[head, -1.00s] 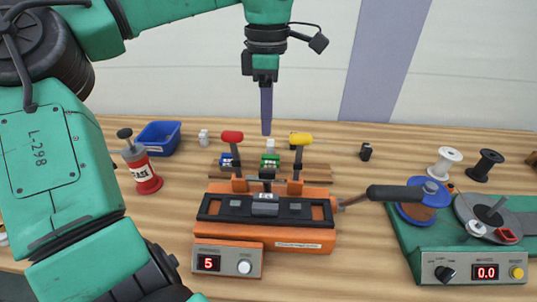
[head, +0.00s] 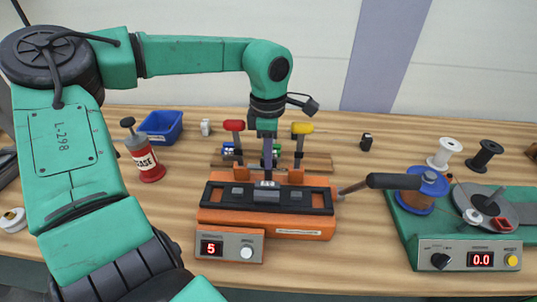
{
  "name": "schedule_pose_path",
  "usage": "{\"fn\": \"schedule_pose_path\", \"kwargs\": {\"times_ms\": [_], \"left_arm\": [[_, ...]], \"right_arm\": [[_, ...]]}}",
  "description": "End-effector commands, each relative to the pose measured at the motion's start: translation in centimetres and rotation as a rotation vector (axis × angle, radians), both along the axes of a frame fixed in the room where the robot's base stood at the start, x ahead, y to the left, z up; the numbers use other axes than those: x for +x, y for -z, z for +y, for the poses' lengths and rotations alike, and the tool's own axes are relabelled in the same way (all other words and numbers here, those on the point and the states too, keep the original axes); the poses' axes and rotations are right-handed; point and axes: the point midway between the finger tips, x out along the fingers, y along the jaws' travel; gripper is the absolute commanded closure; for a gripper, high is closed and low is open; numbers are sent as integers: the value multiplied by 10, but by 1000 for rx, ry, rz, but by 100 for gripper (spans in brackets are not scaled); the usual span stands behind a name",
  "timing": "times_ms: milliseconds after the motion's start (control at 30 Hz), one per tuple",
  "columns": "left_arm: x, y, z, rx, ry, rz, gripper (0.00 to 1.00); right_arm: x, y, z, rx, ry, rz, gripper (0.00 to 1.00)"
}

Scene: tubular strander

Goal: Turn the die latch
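The orange strander (head: 265,222) stands on the table in the middle of the head view, with a dark top plate (head: 225,200). A small grey block (head: 266,185) sits at the middle of that plate. I cannot surely tell which part is the die latch. My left gripper (head: 267,174) points straight down, its fingertips just above or behind the grey block. I see its fingers edge-on, so their gap is hidden, and contact cannot be told. A red-topped lever (head: 234,126) and a yellow-topped lever (head: 302,128) stand upright on either side. My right gripper is out of view.
A black-handled crank (head: 385,181) sticks out at the strander's right. A green winder (head: 465,257) with a blue-topped spool (head: 428,182) is further right. A grease can (head: 146,158) and blue bin (head: 161,126) stand left. The table between strander and winder is clear in front.

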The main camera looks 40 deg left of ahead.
Motion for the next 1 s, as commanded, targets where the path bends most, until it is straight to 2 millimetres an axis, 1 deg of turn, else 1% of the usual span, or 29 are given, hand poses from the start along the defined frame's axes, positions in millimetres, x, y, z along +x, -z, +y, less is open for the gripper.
{"fn": "schedule_pose_path", "kwargs": {"times_ms": [167,300,400,667,700,767,1000], "left_arm": [[1,0,1,2,-11,-3,100],[1,4,1,4,-150,-3,100],[1,2,0,3,-244,-4,100],[1,-1,0,1,-265,-3,100],[1,-1,0,1,-265,-3,78],[1,-1,0,1,-264,-3,55],[1,-1,0,2,-263,-1,55]], "right_arm": [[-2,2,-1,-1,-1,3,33],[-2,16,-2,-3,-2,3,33],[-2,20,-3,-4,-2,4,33],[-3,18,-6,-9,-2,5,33],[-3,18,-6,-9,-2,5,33],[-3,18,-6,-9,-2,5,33],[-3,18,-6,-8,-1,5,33]]}}
